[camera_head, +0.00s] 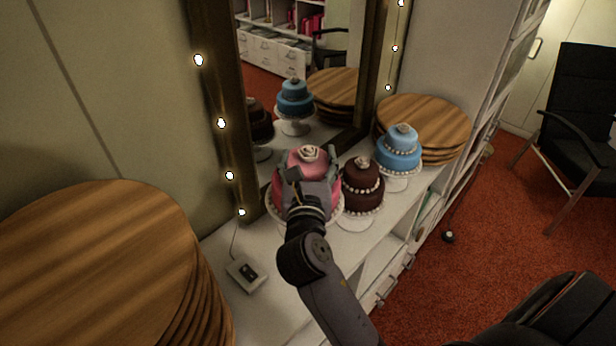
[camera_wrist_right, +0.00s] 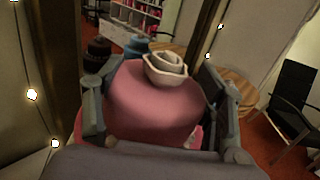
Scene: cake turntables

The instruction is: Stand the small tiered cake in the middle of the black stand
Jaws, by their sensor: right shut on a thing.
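A pink tiered cake (camera_head: 318,168) with a pale rose on top sits behind my right gripper in the head view. The rim of a white stand (camera_head: 279,213) shows under it. My right gripper (camera_head: 308,176) is shut on the pink cake, one finger on each side of its upper tier. The right wrist view shows the pink tier (camera_wrist_right: 155,105) between the two fingers (camera_wrist_right: 160,110). My arm hides much of the lower tier, and I cannot tell whether the cake still rests on the stand. I see no black stand. My left gripper is not in view.
A brown tiered cake (camera_head: 362,186) stands close right of the pink one, and a blue cake (camera_head: 399,146) farther back, both on white stands. Wooden boards are stacked behind (camera_head: 425,115) and at left (camera_head: 90,250). A mirror (camera_head: 290,70) backs the white counter (camera_head: 235,240).

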